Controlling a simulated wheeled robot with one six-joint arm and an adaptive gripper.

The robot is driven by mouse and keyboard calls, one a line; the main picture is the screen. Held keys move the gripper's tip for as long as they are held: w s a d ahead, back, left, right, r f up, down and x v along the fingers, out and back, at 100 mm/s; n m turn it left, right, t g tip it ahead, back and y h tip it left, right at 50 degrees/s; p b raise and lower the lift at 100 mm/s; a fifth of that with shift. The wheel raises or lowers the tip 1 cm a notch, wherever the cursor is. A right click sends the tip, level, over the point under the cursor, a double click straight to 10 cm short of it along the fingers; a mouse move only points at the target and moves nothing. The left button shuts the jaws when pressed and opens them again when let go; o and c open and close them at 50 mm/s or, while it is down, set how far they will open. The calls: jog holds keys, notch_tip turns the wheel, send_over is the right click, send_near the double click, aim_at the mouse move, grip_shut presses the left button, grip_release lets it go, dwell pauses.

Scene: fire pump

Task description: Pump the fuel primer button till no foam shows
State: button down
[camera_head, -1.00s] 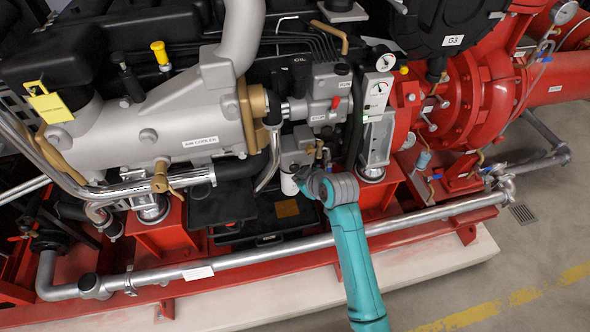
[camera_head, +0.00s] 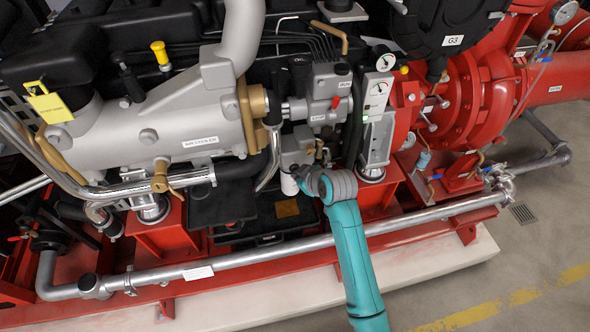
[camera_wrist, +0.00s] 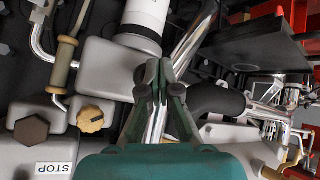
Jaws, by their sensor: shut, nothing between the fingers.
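In the wrist view, my gripper (camera_wrist: 158,72) is shut and empty. Its fingertips are close together in front of the grey housing, just below a white cylinder (camera_wrist: 146,22) like a filter. On the housing are a ribbed beige knob (camera_wrist: 90,118) and a dark hexagonal plug (camera_wrist: 31,131), both left of the fingers. I cannot tell for sure which part is the primer button; the fingers may hide it. A beige tube section (camera_wrist: 63,62) sits on a metal line at upper left; no foam can be made out. In the head view, my wrist hides the fingertips; the white cylinder (camera_head: 289,184) shows beside it.
A STOP label (camera_wrist: 57,169) is at the wrist view's lower left. A black hose (camera_wrist: 215,99) and metal pipes run close right of the fingers. In the head view, a long silver pipe (camera_head: 250,259) crosses below the engine, under my arm. Open floor (camera_head: 480,270) lies at lower right.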

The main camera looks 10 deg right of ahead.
jog(key=shift+w, duration=0.85)
dwell(0.9)
jog(key=shift+s, duration=1.3)
jog(key=shift+s, duration=0.1)
jog(key=shift+s, duration=2.4)
